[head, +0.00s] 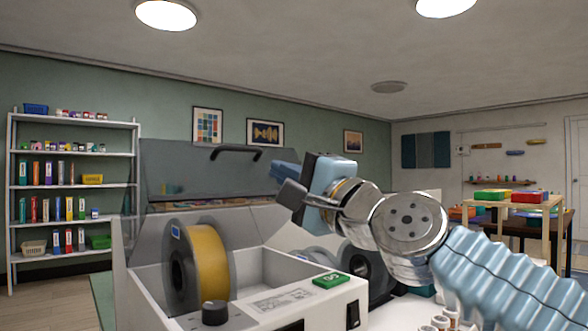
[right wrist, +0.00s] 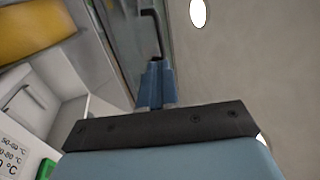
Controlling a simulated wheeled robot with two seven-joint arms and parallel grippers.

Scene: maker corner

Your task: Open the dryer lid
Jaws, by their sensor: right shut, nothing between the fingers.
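The dryer (head: 330,300) is a white box at the front, with a yellow filament spool (head: 209,262) inside it. Its smoky see-through lid (head: 170,165) stands raised at the back, so the box is open on top. A black handle (head: 236,150) runs along the lid's upper part. My right gripper (head: 277,174) is shut and empty, just right of the handle's right end. In the right wrist view the blue fingers (right wrist: 156,84) are together, and the handle (right wrist: 158,35) shows just beyond the fingertips. I cannot tell whether they touch. My left gripper is not in view.
The dryer's front has a dark knob (head: 215,313), a green display (head: 331,280) and a black switch (head: 353,314). Dark spools (head: 366,268) stand close behind the dryer, under my right arm. Shelves (head: 75,155) and a wooden table (head: 512,203) are farther back.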

